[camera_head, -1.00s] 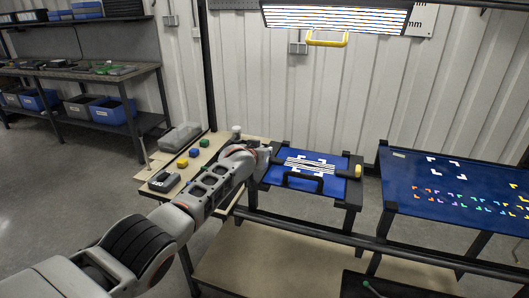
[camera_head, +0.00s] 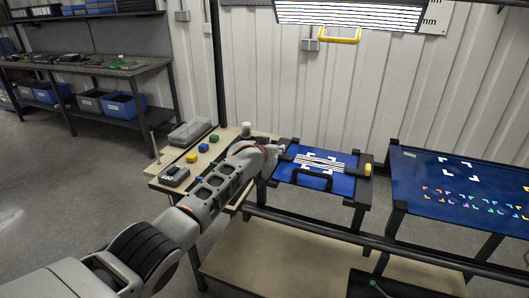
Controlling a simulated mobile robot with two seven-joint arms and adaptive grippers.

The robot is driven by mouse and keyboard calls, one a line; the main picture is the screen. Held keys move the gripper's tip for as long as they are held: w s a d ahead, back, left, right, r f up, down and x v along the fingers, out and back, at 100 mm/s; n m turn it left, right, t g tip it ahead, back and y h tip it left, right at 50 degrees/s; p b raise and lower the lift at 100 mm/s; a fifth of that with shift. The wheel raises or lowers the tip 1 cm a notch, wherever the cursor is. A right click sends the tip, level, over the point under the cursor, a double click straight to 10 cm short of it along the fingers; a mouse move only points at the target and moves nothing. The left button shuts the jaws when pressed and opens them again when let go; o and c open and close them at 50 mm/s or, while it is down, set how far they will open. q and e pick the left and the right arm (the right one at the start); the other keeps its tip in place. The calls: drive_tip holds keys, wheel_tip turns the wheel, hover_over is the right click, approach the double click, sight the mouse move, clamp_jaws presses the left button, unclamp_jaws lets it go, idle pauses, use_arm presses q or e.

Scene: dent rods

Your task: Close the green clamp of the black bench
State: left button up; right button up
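My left arm comes in from the lower left, and its gripper (camera_head: 279,151) is at the left end of a black-framed bench (camera_head: 365,192) with a blue top. The fingers are too small and hidden to tell whether they are open or shut, or touching anything. The blue top (camera_head: 340,163) carries white stripes and corner marks, a black handle (camera_head: 314,180) at its front and a yellow knob (camera_head: 367,169) at its right end. No green clamp can be made out on this bench; its left end is partly hidden by my arm. My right gripper is not in view.
A wooden table (camera_head: 160,170) at left holds a grey bin (camera_head: 189,133), coloured blocks and a grey device (camera_head: 174,177). A blue table (camera_head: 460,195) with coloured marks stands at right. A black object (camera_head: 378,286) with a green spot is at the bottom. A dark shelf table (camera_head: 85,66) stands behind left.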

use_arm(q)
drive_tip(key=shift+v, duration=0.95)
drive_tip(key=v, duration=0.9)
drive_tip(key=shift+a, duration=0.1)
drive_tip(key=shift+s+f, duration=0.1)
